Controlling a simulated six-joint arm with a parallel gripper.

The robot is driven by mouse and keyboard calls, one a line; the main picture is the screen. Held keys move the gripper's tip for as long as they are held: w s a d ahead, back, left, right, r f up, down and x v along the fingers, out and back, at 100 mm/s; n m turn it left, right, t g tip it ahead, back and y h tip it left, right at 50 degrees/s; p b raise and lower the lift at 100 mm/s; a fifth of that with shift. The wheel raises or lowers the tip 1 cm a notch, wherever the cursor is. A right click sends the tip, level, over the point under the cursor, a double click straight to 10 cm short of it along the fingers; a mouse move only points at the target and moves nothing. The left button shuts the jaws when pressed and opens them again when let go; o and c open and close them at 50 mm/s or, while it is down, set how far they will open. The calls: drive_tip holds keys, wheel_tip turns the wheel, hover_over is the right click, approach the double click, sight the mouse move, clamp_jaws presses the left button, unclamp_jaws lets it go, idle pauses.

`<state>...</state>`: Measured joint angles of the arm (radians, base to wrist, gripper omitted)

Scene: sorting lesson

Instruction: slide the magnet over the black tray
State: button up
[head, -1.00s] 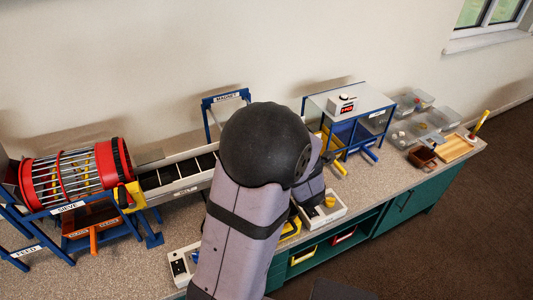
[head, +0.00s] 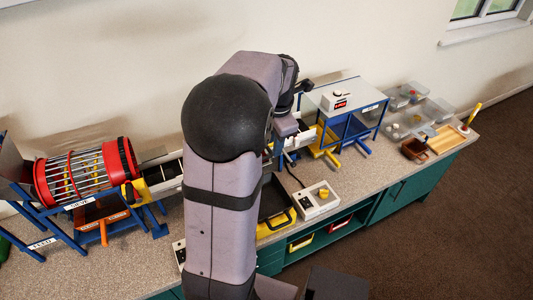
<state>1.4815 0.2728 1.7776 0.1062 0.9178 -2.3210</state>
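The black tray (head: 272,198) with a yellow handle lies near the front of the bench, partly hidden behind my arm. The magnet and its labelled blue frame are hidden behind my arm. My gripper (head: 286,129) is at the end of my bent arm, behind and above the tray. Its fingers are too small and covered to tell whether they are open or shut, or whether they touch the magnet.
A red sieve drum (head: 85,172) on a blue stand is at left. A white control box (head: 318,200) with a yellow knob sits right of the tray. A blue-framed glass-topped unit (head: 347,112) stands behind it. Clear boxes (head: 420,112) and a wooden board (head: 445,139) are at far right.

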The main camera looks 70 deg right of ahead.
wheel_tip(320, 180, down, 7)
drive_tip(key=w+p, duration=0.2)
drive_tip(key=shift+w+d+f+y, duration=0.2)
drive_tip(key=shift+w+y, duration=0.1)
drive_tip(key=shift+w, duration=0.05)
